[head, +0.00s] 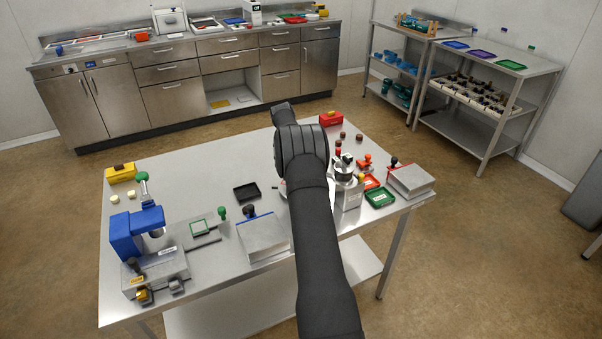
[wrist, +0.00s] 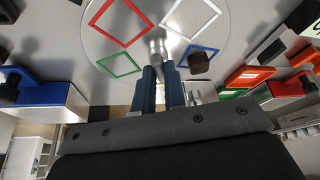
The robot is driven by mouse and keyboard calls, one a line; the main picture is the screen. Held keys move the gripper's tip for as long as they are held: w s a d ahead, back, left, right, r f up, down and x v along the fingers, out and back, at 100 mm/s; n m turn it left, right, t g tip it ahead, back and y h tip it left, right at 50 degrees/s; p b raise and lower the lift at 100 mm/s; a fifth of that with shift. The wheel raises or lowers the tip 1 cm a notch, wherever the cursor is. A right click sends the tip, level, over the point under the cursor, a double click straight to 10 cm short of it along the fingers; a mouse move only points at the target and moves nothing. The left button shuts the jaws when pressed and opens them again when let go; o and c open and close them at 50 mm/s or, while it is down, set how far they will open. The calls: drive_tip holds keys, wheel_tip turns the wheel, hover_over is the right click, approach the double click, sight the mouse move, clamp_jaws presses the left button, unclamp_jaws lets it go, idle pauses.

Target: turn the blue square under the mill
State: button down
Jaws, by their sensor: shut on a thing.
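In the wrist view a pale round plate (wrist: 158,20) carries coloured square outlines. The blue square (wrist: 182,60) is partly hidden by a dark brown block and by my gripper. The red square (wrist: 98,22), white square (wrist: 215,12) and green square (wrist: 120,65) also show. My gripper (wrist: 160,70) is shut on a silver peg (wrist: 157,47) at the plate's near side. In the head view my arm hides the gripper and most of the plate. A silver machine (head: 346,172) stands right of my arm; I cannot tell whether it is the mill.
The dark brown block (wrist: 200,62) is close beside my fingers. A blue-edged metal block (head: 262,236) and a blue press (head: 138,233) stand to the left on the table (head: 222,284). Red and green trays (head: 380,197) lie to the right.

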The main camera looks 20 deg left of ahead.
drive_tip(key=shift+w+m+g+y, duration=0.15)
drive_tip(key=shift+m+g, duration=0.15)
drive_tip(key=shift+m, duration=0.55)
drive_tip(key=shift+m+g+y, duration=0.15)
drive_tip(key=shift+m+g, duration=0.15)
drive_tip(key=shift+m, duration=0.55)
drive_tip(key=shift+d+m, duration=0.1)
drive_tip(key=shift+m, duration=0.4)
drive_tip(key=c, duration=1.5)
unclamp_jaws()
